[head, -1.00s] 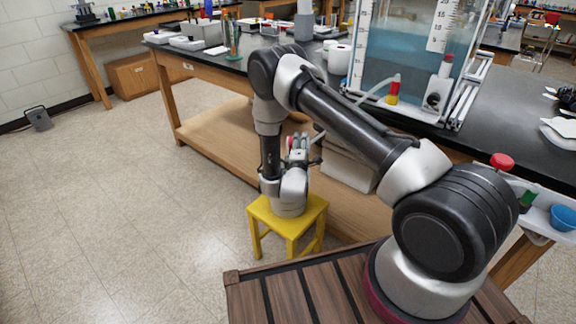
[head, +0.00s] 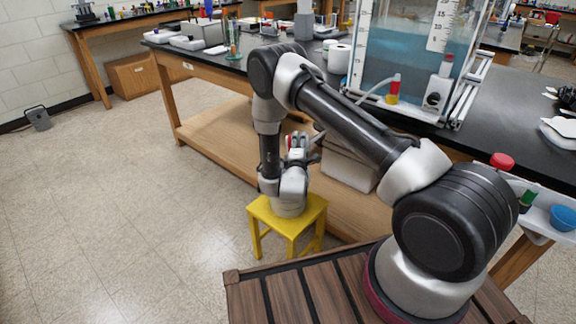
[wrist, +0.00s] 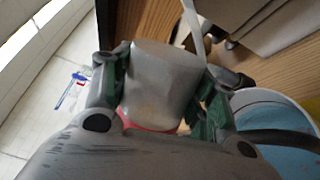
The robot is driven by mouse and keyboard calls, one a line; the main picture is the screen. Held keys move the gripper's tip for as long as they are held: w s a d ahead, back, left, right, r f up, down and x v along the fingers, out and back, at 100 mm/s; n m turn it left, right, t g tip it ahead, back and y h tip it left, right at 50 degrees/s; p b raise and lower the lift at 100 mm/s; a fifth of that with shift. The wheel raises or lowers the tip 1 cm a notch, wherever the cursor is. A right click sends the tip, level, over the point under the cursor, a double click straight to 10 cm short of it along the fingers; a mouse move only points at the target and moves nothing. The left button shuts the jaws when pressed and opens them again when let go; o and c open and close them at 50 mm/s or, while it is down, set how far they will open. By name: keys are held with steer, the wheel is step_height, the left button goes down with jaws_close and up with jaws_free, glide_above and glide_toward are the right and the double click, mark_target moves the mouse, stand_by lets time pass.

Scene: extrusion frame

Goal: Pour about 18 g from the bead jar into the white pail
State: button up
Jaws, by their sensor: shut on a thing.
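My gripper (wrist: 162,88) is shut on the bead jar (wrist: 160,70), a smooth grey body between its dark green finger pads in the wrist view. A reddish edge shows below the jar. No beads are visible. The white pail (wrist: 243,98) is partly in view at right in the wrist view, with a pale rim and blue inside, beside the right finger. In the head view the pail (head: 287,209) stands on a yellow stool (head: 262,216), mostly hidden behind my wrist. My gripper (head: 303,152) is above the stool there, and the jar is hard to make out.
A black-topped bench (head: 215,58) with a wooden lower shelf (head: 222,128) runs behind the stool. A box (head: 348,172) sits on the shelf close to my gripper. A water tank (head: 405,65) stands on the bench.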

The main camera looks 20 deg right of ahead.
steer(key=shift+a+r+n, duration=0.15)
steer(key=shift+n, duration=0.35)
stand_by(0.8)
steer(key=f+m, duration=0.1)
steer(key=d+m, duration=0.1)
steer(key=m, duration=0.1)
steer(key=shift+s+d+f+m, duration=0.15)
steer(key=shift+f+m, duration=0.15)
steer(key=shift+f, duration=0.05)
steer(key=shift+f+m, duration=0.2)
steer(key=shift+m, duration=0.5)
